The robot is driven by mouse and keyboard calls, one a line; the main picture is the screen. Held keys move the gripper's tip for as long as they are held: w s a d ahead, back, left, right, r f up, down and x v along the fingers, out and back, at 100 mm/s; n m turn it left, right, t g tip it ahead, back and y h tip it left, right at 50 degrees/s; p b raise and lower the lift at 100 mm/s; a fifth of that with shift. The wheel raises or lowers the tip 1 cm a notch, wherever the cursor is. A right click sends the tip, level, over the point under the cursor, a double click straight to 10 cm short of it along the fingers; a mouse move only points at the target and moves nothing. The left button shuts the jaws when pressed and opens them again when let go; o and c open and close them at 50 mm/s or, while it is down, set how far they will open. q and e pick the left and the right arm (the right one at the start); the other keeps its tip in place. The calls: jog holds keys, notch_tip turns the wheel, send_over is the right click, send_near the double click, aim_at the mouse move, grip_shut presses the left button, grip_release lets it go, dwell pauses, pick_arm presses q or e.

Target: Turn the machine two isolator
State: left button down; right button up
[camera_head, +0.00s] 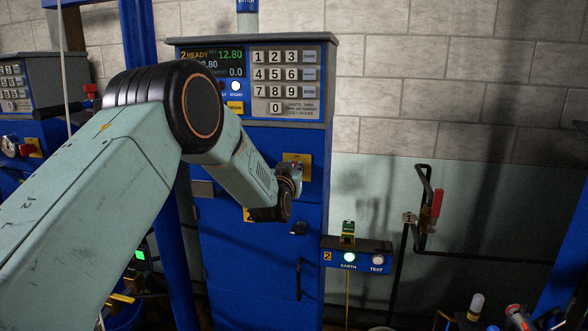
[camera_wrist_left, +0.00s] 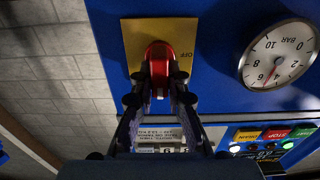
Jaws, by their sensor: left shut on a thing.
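Machine two is a blue cabinet (camera_head: 255,255) with a keypad and a display reading "2 READY". Its isolator is a red handle (camera_wrist_left: 158,53) on a yellow plate (camera_wrist_left: 133,45), seen close in the wrist view. The word "OFF" on the plate appears upside down beside the handle. My left gripper (camera_wrist_left: 160,88) is shut on the red handle, with one finger on each side. In the head view my left gripper (camera_head: 291,178) is against the cabinet front at the yellow plate (camera_head: 303,160), and my wrist partly hides it. My right gripper is out of view.
A pressure gauge (camera_wrist_left: 278,55) and a row of buttons sit beside the isolator in the wrist view. A small box (camera_head: 356,258) with a lit green EARTH button is right of the cabinet. A red-handled lever (camera_head: 436,205) is on the wall. Another machine (camera_head: 40,85) stands at left.

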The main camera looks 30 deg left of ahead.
pick_arm(q)
jog(key=n+b, duration=0.2)
jog(key=n, duration=0.1)
jog(key=n+b, duration=0.1)
jog(key=shift+a+f, duration=0.15)
jog(key=shift+a, duration=0.1)
jog(key=shift+s+a+f+n+b, duration=0.1)
jog(key=shift+a+f+n+b, duration=0.1)
jog(key=shift+n+b, duration=1.85)
jog(key=shift+a+f+n+b, duration=0.15)
jog(key=shift+n+b, duration=1.35)
jog(key=shift+n, duration=1.1)
jog(key=shift+s+a+f+n+b, duration=0.1)
jog(key=shift+f+n+b, duration=0.1)
jog(key=shift+n+b, duration=1.85)
jog(key=shift+n, duration=0.3)
jog(key=c, duration=1.3)
grip_release()
jog(key=shift+w, duration=0.1)
